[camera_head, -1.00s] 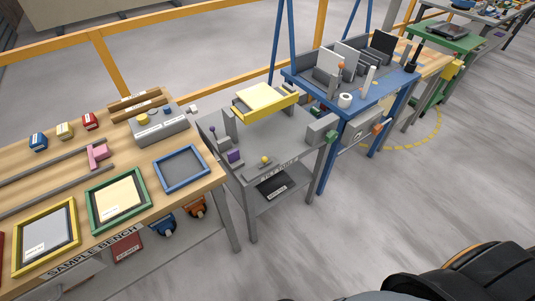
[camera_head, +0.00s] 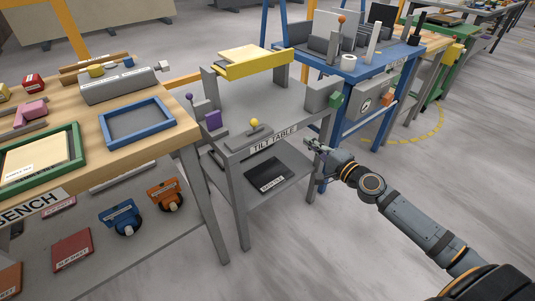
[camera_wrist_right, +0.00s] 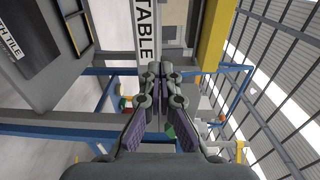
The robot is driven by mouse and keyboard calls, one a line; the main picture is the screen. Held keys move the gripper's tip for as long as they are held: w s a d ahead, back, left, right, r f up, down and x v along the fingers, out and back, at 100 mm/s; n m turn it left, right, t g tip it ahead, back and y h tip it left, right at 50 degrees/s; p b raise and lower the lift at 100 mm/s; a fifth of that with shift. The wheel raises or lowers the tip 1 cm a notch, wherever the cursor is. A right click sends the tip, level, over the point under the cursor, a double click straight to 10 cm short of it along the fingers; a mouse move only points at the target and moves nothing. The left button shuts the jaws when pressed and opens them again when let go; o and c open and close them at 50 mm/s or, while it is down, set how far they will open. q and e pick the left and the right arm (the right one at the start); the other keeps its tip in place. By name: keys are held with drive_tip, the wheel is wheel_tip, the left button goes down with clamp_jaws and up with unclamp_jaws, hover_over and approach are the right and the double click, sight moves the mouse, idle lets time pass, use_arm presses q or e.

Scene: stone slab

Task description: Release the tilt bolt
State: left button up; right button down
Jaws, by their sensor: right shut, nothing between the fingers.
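The grey tilt table (camera_head: 252,100) stands in the middle of the head view with a "TILT TABLE" label (camera_head: 274,139) on its front edge. A yellow ball knob (camera_head: 254,123) stands on a grey slotted bar at the front, and a purple block (camera_head: 213,119) and purple-topped lever (camera_head: 189,98) are at the left. I cannot tell for sure which is the tilt bolt. My right gripper (camera_head: 312,144) is shut and empty, right of the label near the front right corner. It also shows in the right wrist view (camera_wrist_right: 160,75).
The sample bench (camera_head: 95,98) is at the left with blue and green frames. A grey box with a green knob (camera_head: 336,99) sits at the table's right end. A blue workstation (camera_head: 350,62) stands behind right. A black tile (camera_head: 268,175) lies on the lower shelf. Floor in front is clear.

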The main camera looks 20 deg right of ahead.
sight(254, 126)
use_arm(q)
drive_tip(key=shift+d+r+b, duration=0.35)
drive_tip(key=shift+r, duration=0.55)
use_arm(e)
drive_tip(key=a+r, duration=0.1)
drive_tip(key=a+r+y, duration=0.1)
drive_tip(key=s+a+r+y, duration=0.1)
drive_tip(key=a, duration=0.1)
drive_tip(key=shift+a+m, duration=0.1)
drive_tip(key=shift+m, duration=0.3)
use_arm(q)
drive_tip(key=s+a+f+p, duration=0.1)
drive_tip(key=a+f+p, duration=0.1)
drive_tip(key=f+p, duration=0.2)
drive_tip(key=s+a+f+g+y+p, duration=0.1)
drive_tip(key=a+f+p, duration=0.2)
drive_tip(key=f, duration=0.4)
drive_tip(key=shift+s+a+f+g+p, duration=0.2)
drive_tip(key=shift+s+f+g+p, duration=0.15)
drive_tip(key=shift+p, duration=0.4)
use_arm(e)
drive_tip(key=shift+w+a+r, duration=0.2)
drive_tip(key=shift+w+a, duration=1.1)
drive_tip(key=shift+w, duration=0.15)
drive_tip(key=shift+w+a+r, duration=0.15)
drive_tip(key=shift+w+a, duration=1.1)
drive_tip(key=shift+w, duration=0.15)
drive_tip(key=shift+w+a+r, duration=0.2)
drive_tip(key=shift+w+a, duration=1.1)
drive_tip(key=shift+w, duration=0.15)
